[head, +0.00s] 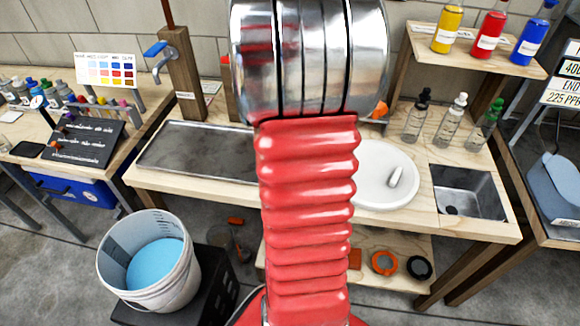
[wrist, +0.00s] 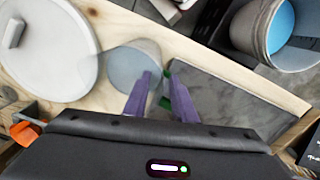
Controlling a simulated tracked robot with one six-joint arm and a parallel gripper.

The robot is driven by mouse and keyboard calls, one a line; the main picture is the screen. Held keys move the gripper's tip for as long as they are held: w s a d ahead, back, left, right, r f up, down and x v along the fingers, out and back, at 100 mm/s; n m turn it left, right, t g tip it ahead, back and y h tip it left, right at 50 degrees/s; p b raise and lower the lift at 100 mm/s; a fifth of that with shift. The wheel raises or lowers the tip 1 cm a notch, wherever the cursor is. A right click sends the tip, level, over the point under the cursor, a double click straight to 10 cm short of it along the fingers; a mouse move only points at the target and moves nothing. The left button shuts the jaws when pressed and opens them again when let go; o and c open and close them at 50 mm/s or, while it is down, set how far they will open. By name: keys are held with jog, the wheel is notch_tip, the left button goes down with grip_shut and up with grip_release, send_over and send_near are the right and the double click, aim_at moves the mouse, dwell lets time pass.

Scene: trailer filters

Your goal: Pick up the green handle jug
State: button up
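In the wrist view a clear jug (wrist: 126,62) stands on the wooden bench top. Its green handle (wrist: 167,71) shows in small pieces on the side toward the grey tray. My gripper (wrist: 160,74) has two purple fingers, apart with a gap between them. They reach toward the handle side of the jug, one finger overlapping the jug's wall and the other close to the green handle. Part of the handle is hidden behind the fingers, and I cannot tell whether they touch it. In the head view my arm hides the jug and gripper.
The grey tray (head: 195,151) and a white round plate (head: 371,190) flank the jug. A sink (head: 465,203) is at the bench's right. Bottles (head: 449,122) stand at the back right. A bucket of blue liquid (head: 118,238) stands below the bench at left.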

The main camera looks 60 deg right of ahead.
notch_tip(320, 180, down, 4)
jog(key=shift+s+r, duration=0.1)
jog(key=shift+r, duration=0.05)
jog(key=shift+c, duration=0.4)
grip_shut()
dwell(1.3)
